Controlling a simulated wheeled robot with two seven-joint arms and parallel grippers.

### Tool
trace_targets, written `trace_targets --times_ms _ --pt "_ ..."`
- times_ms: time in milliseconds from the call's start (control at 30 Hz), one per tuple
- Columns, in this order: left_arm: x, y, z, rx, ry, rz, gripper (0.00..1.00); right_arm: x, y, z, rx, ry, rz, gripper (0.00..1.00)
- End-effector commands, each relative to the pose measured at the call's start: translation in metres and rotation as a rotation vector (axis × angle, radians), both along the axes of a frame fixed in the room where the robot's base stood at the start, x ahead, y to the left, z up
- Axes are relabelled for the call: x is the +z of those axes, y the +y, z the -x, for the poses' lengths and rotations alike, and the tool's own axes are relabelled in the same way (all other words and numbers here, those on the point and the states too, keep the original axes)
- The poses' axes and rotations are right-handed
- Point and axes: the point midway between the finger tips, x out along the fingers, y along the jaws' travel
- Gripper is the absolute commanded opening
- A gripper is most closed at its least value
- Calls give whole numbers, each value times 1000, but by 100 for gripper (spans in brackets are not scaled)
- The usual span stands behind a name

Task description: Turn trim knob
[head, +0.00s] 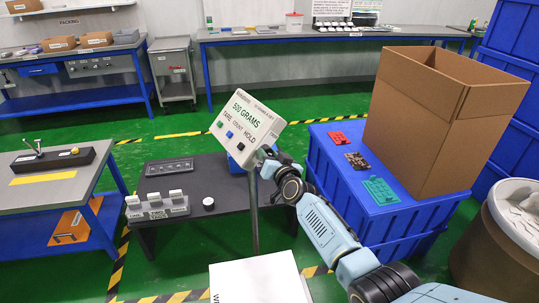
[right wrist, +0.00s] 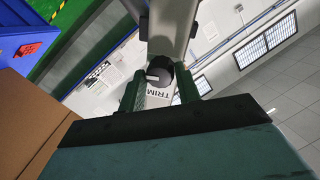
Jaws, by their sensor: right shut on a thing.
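The pale display box (head: 247,128) stands on a grey post and reads GRAMS, with TARE, COUNT and HOLD marked below. My right gripper (head: 267,160) is at the lower right edge of this box. In the right wrist view, the two dark green fingers of my right gripper (right wrist: 162,78) close around the dark trim knob (right wrist: 159,71), which has a light mark on its face. The TRIM label (right wrist: 160,95) shows between the fingers. In the head view the knob is hidden at the gripper. My left gripper is in neither view.
A blue crate (head: 330,185) stands to the right, with coloured parts and a large open cardboard box (head: 415,120). A white surface (head: 258,280) is in front.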

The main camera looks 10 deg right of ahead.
Motion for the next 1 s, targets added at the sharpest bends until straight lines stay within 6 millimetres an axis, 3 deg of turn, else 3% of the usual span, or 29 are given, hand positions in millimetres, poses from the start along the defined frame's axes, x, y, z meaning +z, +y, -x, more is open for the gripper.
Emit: trace_targets --times_ms 700,733,867,1000 --pt "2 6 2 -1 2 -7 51 0 0 0 0 33 -90 10" --pt "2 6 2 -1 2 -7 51 0 0 0 0 33 -90 36" --pt "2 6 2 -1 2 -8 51 0 0 0 0 33 -90 53" --pt "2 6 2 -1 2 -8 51 0 0 0 0 32 -89 54"
